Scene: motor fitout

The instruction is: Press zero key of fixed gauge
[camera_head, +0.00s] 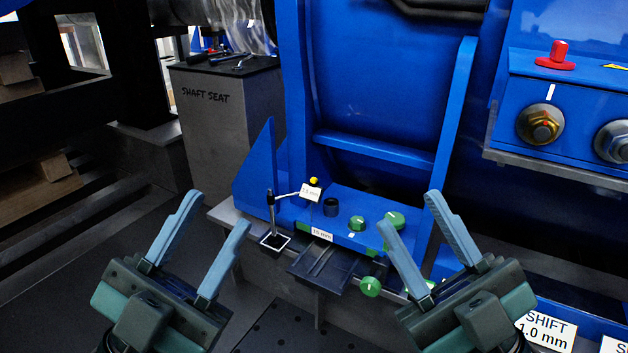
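The fixed gauge (310,193) is small, with a white label and a yellow top, at the end of a thin arm. The arm comes off an upright dark post (270,213) on a small base outlined in white. The gauge sits above the blue motor foot near the middle; its zero key cannot be made out for certain. My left gripper (218,211) is open and empty, to the left of the post and nearer the camera. My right gripper (409,210) is open and empty, to the right of the gauge. Neither touches the gauge.
The blue foot (378,238) carries green knobs (357,223) and a dark round hole or stub. A dark tray (325,266) juts out below. A grey "SHAFT SEAT" block (230,125) holds tools behind. A blue panel (590,95) with a red knob stands at right.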

